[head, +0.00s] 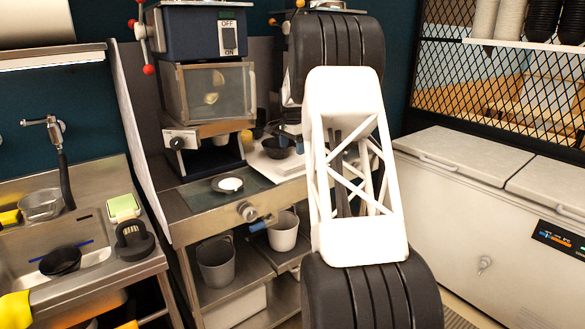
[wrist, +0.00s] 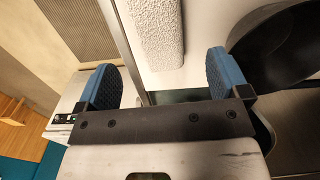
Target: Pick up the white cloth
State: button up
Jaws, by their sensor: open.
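A white, rough-textured strip, which looks like the white cloth (wrist: 158,30), lies ahead of my gripper in the wrist view. Its far end runs out of the top of the picture. My gripper (wrist: 160,64) is open, with its two blue fingers wide apart. The strip's near end lies between the fingertips in the picture, with nothing gripped. I cannot tell the height left between them. In the head view I cannot clearly make out the cloth, and my arm covers part of that counter.
A black bowl (wrist: 285,45) lies close to the right finger; a black bowl also shows in the head view (head: 278,149). A small dish with white contents (head: 228,185) stands on the counter. A machine (head: 205,90) stands behind it, and a sink (head: 95,250) is at left.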

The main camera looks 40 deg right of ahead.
aim_at(293, 163)
jog(key=shift+f, duration=1.3)
jog(key=shift+f, duration=2.6)
jog(key=c, duration=1.1)
jog(key=shift+r, duration=0.2)
